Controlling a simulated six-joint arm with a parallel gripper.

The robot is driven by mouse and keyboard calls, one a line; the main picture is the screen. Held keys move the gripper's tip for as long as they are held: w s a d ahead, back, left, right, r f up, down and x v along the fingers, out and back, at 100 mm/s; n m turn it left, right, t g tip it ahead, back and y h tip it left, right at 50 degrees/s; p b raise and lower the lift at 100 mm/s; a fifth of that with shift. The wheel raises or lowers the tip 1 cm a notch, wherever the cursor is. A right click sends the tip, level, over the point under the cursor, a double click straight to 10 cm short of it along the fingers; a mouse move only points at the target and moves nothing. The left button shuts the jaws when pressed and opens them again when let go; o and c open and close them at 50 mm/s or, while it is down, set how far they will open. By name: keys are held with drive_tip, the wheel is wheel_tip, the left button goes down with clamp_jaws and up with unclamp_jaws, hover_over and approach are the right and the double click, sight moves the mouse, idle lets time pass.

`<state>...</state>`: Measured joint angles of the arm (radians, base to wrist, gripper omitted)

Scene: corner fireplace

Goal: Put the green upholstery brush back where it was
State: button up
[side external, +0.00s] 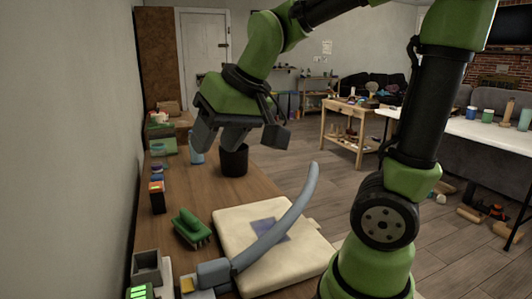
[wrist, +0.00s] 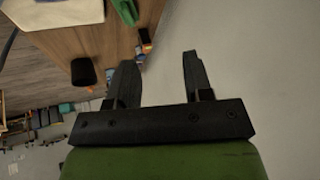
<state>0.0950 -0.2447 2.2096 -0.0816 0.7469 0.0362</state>
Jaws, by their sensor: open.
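The green upholstery brush (side external: 192,228) lies on the wooden table beside the left edge of a cream cushion, bristles down. A green shape at the top of the wrist view (wrist: 125,10) appears to be the same brush. My gripper (side external: 240,137) is open and empty, above the table near the black cup and well apart from the brush. Its two fingers (wrist: 157,62) show in the wrist view with nothing between them.
The cream cushion (side external: 295,268) carries a curved grey-blue wand (side external: 285,222). A black cup (side external: 234,161), a blue cup (side external: 197,154) and a small red-and-black box (side external: 157,197) stand on the table (side external: 178,245). A grey wall (side external: 60,150) runs along the left.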

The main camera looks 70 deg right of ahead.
drive_tip(key=s+a+t+y, duration=0.1)
drive_tip(key=s+a, duration=0.3)
drive_tip(key=s, duration=0.6)
drive_tip(key=shift+r+n+y, duration=0.15)
drive_tip(key=shift+n+y, duration=0.15)
drive_tip(key=shift+y, duration=0.1)
